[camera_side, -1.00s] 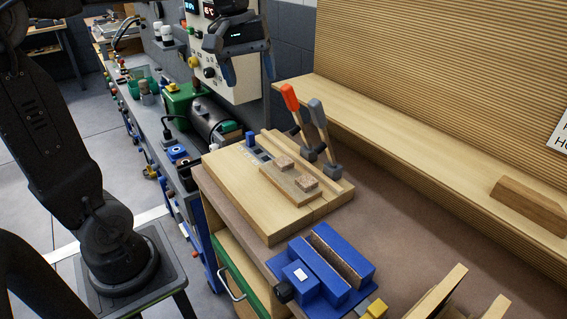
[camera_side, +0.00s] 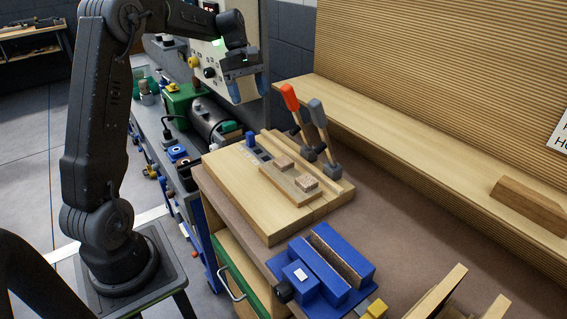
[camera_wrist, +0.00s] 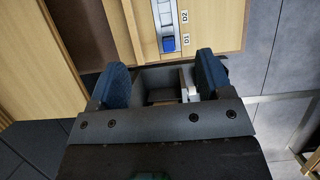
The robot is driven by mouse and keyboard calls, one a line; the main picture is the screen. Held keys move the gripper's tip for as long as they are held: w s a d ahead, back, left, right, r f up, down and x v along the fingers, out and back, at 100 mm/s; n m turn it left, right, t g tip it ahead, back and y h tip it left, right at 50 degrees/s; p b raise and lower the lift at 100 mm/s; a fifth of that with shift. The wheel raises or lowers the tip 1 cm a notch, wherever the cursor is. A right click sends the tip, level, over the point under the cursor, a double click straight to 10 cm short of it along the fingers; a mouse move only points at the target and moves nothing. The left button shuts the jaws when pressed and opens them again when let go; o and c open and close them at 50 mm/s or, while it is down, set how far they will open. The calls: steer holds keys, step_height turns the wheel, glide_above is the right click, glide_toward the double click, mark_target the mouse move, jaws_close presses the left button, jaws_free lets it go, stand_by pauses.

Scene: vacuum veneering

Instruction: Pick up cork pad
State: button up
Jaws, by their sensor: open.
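Two small cork-coloured blocks, a rear one (camera_side: 284,162) and a front one (camera_side: 307,184), sit on a thin wooden strip (camera_side: 284,182) on the wooden board (camera_side: 245,195) in the side view. I cannot tell which is the cork pad, or whether it is one of them. My gripper (camera_side: 248,88) is open and empty, in the air behind and above the board, well apart from the blocks. In the wrist view its blue-grey fingers (camera_wrist: 163,78) stand apart with nothing held between them. No cork block is clear in that view.
A blue vise (camera_side: 310,280) is in front. A blue piece (camera_side: 250,138) sits at the board's rear edge, also in the wrist view (camera_wrist: 169,43).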

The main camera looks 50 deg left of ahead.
mark_target(280, 158)
step_height(280, 158, down, 9)
steer(key=shift+d+r, duration=0.1)
steer(key=shift+d, duration=0.05)
steer(key=d, duration=1.1)
steer(key=x, duration=0.2)
steer(key=shift+d, duration=0.35)
steer(key=shift+d+f, duration=0.2)
steer(key=shift+f, duration=0.45)
steer(key=shift+c, duration=0.4)
steer(key=c, duration=0.9)
